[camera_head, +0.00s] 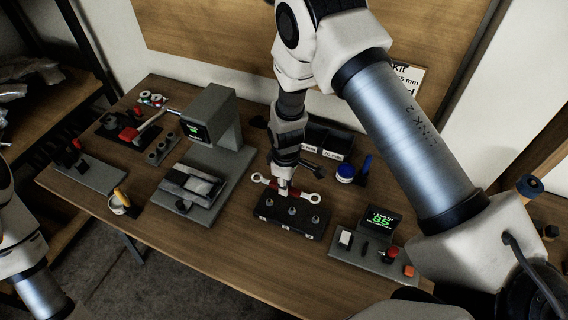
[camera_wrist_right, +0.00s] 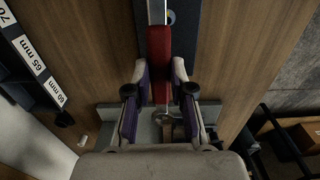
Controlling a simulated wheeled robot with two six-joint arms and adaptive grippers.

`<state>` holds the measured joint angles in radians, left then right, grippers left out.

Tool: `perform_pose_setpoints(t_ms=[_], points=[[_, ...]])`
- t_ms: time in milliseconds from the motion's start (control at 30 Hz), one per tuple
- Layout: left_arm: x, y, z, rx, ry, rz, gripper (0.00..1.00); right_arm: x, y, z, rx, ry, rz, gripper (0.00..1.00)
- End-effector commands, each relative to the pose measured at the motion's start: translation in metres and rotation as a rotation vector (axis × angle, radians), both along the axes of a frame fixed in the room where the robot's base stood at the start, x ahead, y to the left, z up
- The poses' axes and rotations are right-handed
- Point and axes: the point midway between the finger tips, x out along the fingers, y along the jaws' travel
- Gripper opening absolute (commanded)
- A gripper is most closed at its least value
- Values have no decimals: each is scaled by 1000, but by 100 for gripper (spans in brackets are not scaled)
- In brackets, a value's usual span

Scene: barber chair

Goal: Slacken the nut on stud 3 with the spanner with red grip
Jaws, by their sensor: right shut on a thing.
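The spanner with red grip (camera_head: 304,192) is held level, just behind and above the black stud block (camera_head: 262,214); whether it touches the block is unclear. Three studs with nuts stand in a row on the block: left (camera_head: 268,202), middle (camera_head: 291,211), right (camera_head: 315,219). No numbers are readable, so I cannot tell which is stud 3. My right gripper (camera_head: 284,187) points down, shut on the spanner's grip. In the wrist view the red grip (camera_wrist_right: 159,55) lies between the fingers (camera_wrist_right: 160,88), and a ring end (camera_wrist_right: 163,118) shows below. My left gripper is out of view.
A grey device with a green display (camera_head: 380,221) and buttons stands right of the block. A grey press-like stand (camera_head: 212,120) is at left. Bare wood lies in front.

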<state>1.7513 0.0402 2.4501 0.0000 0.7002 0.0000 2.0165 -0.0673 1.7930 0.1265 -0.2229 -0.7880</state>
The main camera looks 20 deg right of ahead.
Motion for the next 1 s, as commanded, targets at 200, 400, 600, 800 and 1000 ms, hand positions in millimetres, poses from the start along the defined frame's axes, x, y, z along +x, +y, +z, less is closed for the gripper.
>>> perform_pose_setpoints(t_ms=[200, 400, 600, 800, 1000], points=[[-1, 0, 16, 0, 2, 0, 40, -18, 0, -5, 0, -1, 0, 0], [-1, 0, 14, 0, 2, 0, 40, -18, 0, -6, 0, -3, 1, 0], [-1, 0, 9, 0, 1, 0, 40, -18, 0, -12, 0, -1, 0, 0], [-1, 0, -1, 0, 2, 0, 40, -18, 0, -26, 0, -1, 0, 0], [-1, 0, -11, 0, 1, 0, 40, -18, 0, -40, 0, -1, 1, 0]])
